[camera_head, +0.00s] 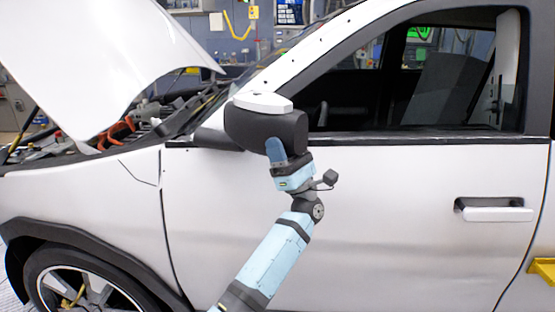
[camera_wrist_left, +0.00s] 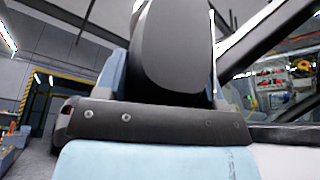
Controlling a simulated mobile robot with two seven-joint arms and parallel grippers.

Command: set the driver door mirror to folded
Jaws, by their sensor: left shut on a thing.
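The driver door mirror (camera_head: 265,125) has a dark housing with a white cap and sits at the front lower corner of the side window. A dark foot (camera_head: 215,135) joins it to the silver-white door (camera_head: 370,200). My left gripper (camera_head: 277,150) reaches up from below and is shut on the mirror's lower part. In the left wrist view the dark mirror housing (camera_wrist_left: 175,45) stands between my two light-blue fingers. The far finger is hidden in the head view. I cannot tell the mirror's exact fold angle. My right gripper is not in view.
The raised hood (camera_head: 110,60) and the open engine bay (camera_head: 115,135) are at the left. The door handle (camera_head: 495,210) is at the right. The front wheel (camera_head: 90,280) is at the lower left, and a yellow object (camera_head: 542,270) stands at the right edge.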

